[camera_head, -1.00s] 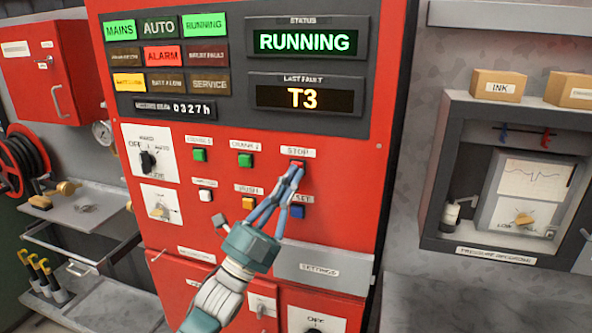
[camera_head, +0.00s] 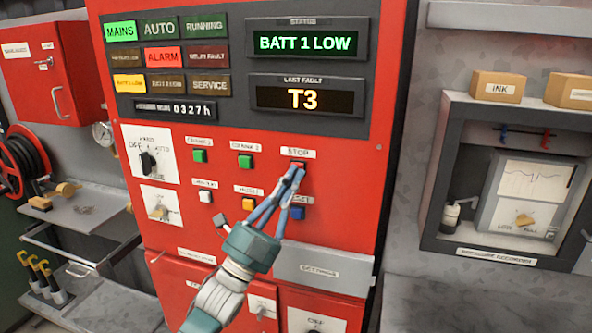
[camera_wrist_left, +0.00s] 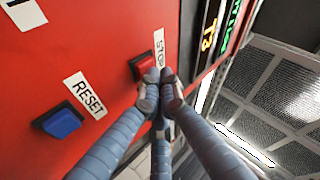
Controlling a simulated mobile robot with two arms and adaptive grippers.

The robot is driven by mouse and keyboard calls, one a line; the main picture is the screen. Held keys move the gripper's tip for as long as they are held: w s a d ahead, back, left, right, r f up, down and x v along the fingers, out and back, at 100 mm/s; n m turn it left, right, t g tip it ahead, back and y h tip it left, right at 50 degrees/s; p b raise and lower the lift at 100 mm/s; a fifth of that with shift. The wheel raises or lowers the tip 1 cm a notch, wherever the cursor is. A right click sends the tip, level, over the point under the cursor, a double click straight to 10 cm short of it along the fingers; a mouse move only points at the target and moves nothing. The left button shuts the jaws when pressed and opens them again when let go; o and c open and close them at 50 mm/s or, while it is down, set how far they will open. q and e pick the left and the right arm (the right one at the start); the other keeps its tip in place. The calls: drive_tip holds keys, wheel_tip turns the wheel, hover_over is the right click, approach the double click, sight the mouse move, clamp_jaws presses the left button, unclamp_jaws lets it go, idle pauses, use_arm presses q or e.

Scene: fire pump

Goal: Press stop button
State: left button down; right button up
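The red stop button (camera_head: 298,164) is on the red panel, under its "STOP" label (camera_head: 298,154). My left gripper (camera_head: 296,171) has its fingertips together at the button and partly covers it. In the left wrist view the red stop button (camera_wrist_left: 143,66) shows beside the closed fingertips (camera_wrist_left: 159,86). The fingertips look to be at the button's edge, with nothing held between them. I cannot tell whether they touch it. The status display (camera_head: 306,43) reads "BATT 1 LOW". My right gripper is not in view.
A blue reset button (camera_head: 298,212) sits just below the stop button; it also shows in the left wrist view (camera_wrist_left: 62,122). Green buttons (camera_head: 245,161) and a yellow one (camera_head: 248,204) are to the left. A recorder cabinet (camera_head: 430,215) is on the right.

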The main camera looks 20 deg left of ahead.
use_arm(q)
drive_tip(key=shift+s, duration=0.7)
drive_tip(key=s+p, duration=0.1)
drive_tip(key=s, duration=0.4)
drive_tip(key=shift+a, duration=0.15)
idle(0.4)
